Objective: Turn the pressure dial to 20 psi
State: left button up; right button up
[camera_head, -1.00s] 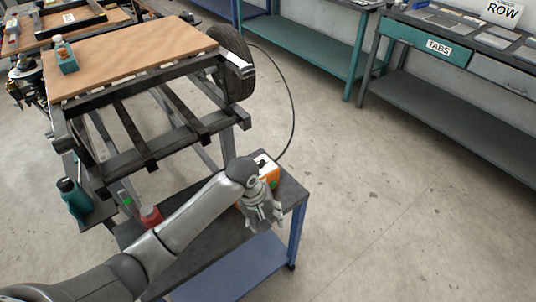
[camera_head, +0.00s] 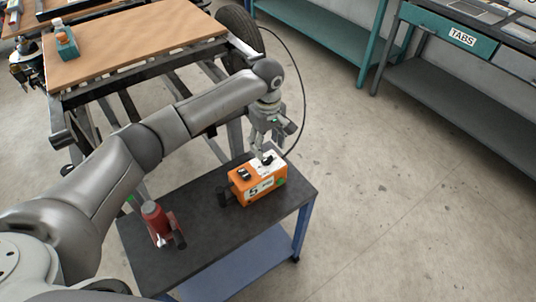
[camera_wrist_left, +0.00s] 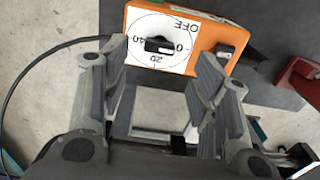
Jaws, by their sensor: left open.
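The orange compressor box (camera_head: 262,193) stands on the dark-topped cart, with a "5" label on its front. The pressure dial (camera_wrist_left: 158,46) is a black knob on a white face on the box, with OFF, 0, 20 and 40 readable upside down in the wrist view. A light mark on the knob appears to point right, towards 0. My left gripper (camera_head: 263,147) is over the dial end of the box. In the wrist view its open, empty fingers (camera_wrist_left: 160,75) lie either side of the dial's lower part; whether they touch the box is unclear. My right gripper is out of view.
A black switch (camera_wrist_left: 226,51) sits beside the dial. A red bottle jack (camera_head: 154,218) stands on the cart top (camera_head: 200,240) left of the box. A black hose (camera_head: 303,90) runs up towards the wheel. The frame with its wooden board (camera_head: 140,45) stands behind.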

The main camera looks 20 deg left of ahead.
aim_at(268, 158)
pick_arm(q)
notch_tip(268, 158, down, 6)
jog(key=shift+c, duration=0.5)
jog(key=c, duration=0.9)
